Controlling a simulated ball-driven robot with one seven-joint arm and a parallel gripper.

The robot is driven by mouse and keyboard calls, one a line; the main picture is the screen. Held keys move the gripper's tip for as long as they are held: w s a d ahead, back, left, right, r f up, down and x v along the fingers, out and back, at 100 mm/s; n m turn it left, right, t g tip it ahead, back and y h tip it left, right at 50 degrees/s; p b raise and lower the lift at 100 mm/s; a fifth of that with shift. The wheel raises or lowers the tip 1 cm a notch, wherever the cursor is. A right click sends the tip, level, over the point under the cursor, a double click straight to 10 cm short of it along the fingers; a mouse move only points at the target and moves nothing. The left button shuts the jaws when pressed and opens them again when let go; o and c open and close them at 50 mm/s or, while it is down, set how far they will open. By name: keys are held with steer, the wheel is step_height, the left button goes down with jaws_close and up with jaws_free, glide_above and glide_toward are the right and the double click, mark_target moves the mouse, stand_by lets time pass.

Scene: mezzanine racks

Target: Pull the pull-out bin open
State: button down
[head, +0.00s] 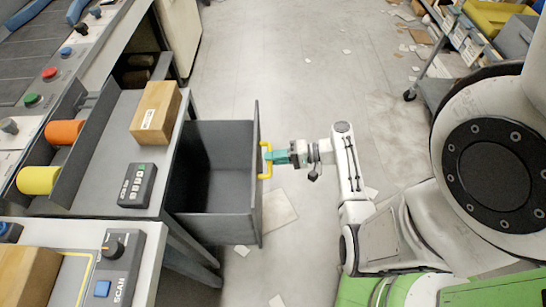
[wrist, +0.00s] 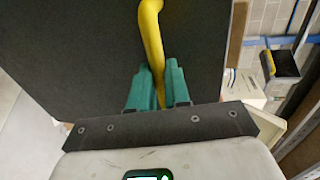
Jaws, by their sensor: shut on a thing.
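The pull-out bin (head: 212,200) is a dark grey, open-topped box that sticks out from under the bench in the head view. Its inside looks empty. A yellow handle (head: 264,174) stands on its front panel (head: 257,215). My gripper (head: 272,157) comes from the right, its green fingers shut on the handle. In the wrist view, the green fingers (wrist: 159,92) sit on both sides of the yellow handle (wrist: 150,32), with the dark front panel (wrist: 80,62) behind it.
On the bench (head: 110,185) above the bin are a wooden block (head: 157,110) and a small keypad (head: 137,185). A wheeled rack (head: 440,70) stands at the upper right. The floor (head: 265,50) between is open, with scattered paper scraps.

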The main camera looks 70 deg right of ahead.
steer(key=c, duration=1.1)
jaws_free()
steer(key=b+v, duration=0.1)
steer(key=v, duration=1)
steer(key=shift+w+f, duration=0.1)
